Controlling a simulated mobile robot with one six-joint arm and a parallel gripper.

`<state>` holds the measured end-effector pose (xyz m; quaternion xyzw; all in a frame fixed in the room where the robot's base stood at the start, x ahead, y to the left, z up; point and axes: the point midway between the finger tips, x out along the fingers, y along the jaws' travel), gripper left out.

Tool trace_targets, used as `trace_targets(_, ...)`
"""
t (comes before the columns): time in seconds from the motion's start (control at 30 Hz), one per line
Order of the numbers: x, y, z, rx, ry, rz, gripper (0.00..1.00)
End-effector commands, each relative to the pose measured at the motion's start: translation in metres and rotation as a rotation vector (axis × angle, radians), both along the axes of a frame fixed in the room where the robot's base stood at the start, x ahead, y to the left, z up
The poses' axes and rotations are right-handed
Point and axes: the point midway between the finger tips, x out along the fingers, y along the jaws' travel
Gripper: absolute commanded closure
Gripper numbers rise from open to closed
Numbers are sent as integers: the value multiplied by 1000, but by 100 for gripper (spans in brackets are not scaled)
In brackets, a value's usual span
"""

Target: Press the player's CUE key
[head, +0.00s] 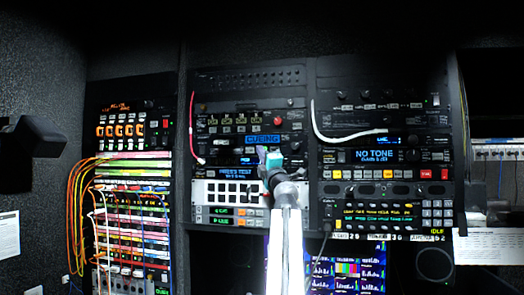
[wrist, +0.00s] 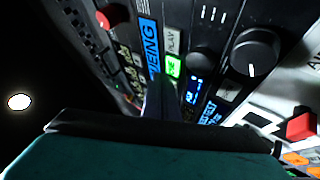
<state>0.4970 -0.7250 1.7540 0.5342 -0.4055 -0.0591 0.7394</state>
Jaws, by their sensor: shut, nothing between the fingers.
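The player (head: 228,124) is a rack unit in the middle bay, and its blue display reads "CUEING". That display also shows in the wrist view (wrist: 149,45), turned on its side. Beside it are a grey PLAY key (wrist: 172,40) and a green-lit key (wrist: 174,66) that appears to be CUE. My gripper (head: 268,158) is shut and empty in front of the player's lower right part. In the wrist view its dark fingertips (wrist: 161,88) reach the lower edge of the green key. I cannot tell whether they touch it. In the head view the gripper hides the key.
A large black knob (wrist: 254,52) and a red button (wrist: 300,124) stand out from the panel nearby. A white cable (head: 345,137) hangs across the right bay. A patch bay with coloured cables (head: 85,190) is at the left. A lower display reads "PRESS TEST" (head: 234,171).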

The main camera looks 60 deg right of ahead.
Motion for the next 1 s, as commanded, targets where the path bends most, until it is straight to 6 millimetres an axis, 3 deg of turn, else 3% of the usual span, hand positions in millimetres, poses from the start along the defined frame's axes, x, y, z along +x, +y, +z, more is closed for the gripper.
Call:
trace_targets(0.27,-1,2,0,0,0,0,100)
trace_targets(1.0,-14,45,1,0,0,0,100)
